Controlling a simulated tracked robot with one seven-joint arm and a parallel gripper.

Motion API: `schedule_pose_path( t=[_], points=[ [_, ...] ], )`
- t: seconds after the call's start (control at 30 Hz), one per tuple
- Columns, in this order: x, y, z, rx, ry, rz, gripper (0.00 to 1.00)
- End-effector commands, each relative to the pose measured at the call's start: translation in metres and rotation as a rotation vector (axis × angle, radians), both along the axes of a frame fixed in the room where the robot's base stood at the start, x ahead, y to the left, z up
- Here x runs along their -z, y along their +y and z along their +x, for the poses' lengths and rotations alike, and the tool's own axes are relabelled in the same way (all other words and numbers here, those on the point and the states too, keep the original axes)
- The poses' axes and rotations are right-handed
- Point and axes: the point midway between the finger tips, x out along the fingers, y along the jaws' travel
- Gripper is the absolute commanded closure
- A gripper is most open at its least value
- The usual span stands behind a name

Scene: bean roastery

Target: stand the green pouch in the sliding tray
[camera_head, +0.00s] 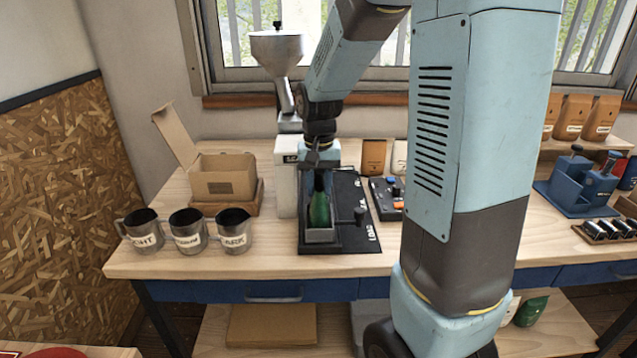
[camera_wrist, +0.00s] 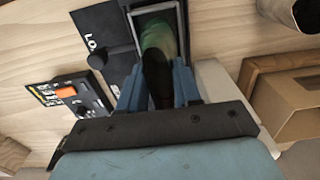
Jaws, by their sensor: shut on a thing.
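The green pouch (camera_head: 319,211) stands roughly upright in or just over the grey-walled sliding tray (camera_head: 320,236), on a black base plate marked LOAD. My gripper (camera_head: 319,177) points down and is shut on the pouch's top. In the wrist view, my blue fingers (camera_wrist: 158,88) hold the dark upper part of the pouch (camera_wrist: 158,38), and the tray's rim (camera_wrist: 184,22) frames its lower part. The tray's front wall hides the pouch's bottom, so I cannot tell whether it touches the tray floor.
A knobbed handle (camera_head: 360,215) is right of the tray. A control box (camera_head: 386,197) stands farther right. Three labelled metal cups (camera_head: 187,232) and an open cardboard box (camera_head: 224,178) are on the left. A sealing machine (camera_head: 286,178) and hopper (camera_head: 276,50) stand close behind.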

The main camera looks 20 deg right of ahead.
Motion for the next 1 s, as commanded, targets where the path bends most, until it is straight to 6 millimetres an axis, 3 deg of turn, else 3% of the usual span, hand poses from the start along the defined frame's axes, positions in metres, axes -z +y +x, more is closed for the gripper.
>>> schedule_pose_path(
  t=[0.3,0.33,0.6,0.8,1.0],
  points=[
    [-0.0002,0.0002,0.0001,0.0,0.0,0.0,1.0],
    [-0.0002,0.0002,0.0001,0.0,0.0,0.0,0.65],
    [-0.0002,0.0004,0.0001,-0.001,-0.001,0.0,0.39],
    [-0.0002,0.0005,0.0001,-0.001,0.0,0.0,0.36],
    [-0.0002,0.0007,0.0,-0.001,0.0,0.0,0.2]
  ],
)
